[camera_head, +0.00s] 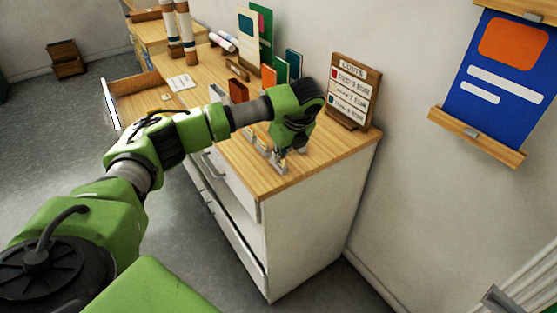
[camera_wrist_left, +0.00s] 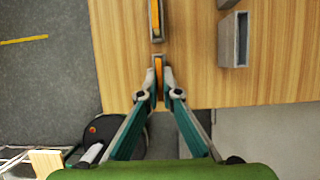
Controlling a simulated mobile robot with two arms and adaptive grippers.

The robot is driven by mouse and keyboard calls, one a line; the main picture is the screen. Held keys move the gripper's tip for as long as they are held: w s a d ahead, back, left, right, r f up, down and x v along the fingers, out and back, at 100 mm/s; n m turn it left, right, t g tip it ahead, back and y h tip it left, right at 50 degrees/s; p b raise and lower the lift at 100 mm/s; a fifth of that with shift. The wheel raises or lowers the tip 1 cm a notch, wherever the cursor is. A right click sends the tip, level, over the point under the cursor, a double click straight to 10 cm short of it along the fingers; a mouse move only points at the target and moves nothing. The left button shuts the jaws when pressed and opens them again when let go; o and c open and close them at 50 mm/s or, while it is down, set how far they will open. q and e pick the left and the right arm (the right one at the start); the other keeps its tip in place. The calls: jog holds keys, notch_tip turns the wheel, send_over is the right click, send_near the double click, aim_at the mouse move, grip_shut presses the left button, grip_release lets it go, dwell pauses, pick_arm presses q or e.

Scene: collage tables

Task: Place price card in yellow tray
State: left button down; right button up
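My left gripper (camera_head: 287,150) is low over the near end of the wooden counter, by a few small grey holders (camera_head: 265,150). In the left wrist view its fingertips (camera_wrist_left: 158,84) are close together on both sides of a narrow orange piece (camera_wrist_left: 159,68) with grey edges. I cannot tell if they grip it or only straddle it, nor if it is the price card. A similar grey holder with orange inside (camera_wrist_left: 155,18) is just beyond. I cannot make out a tray that is clearly yellow. My right gripper is not in view.
A "COSTS" board (camera_head: 352,88) stands at the counter's back right. An empty grey holder (camera_wrist_left: 233,40) is right of the fingers. Upright coloured cards (camera_head: 264,40) and rolls (camera_head: 222,42) are further back. An open drawer (camera_head: 112,103) juts out at left.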

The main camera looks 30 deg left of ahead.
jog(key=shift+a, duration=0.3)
pick_arm(q)
jog(key=shift+r, duration=0.15)
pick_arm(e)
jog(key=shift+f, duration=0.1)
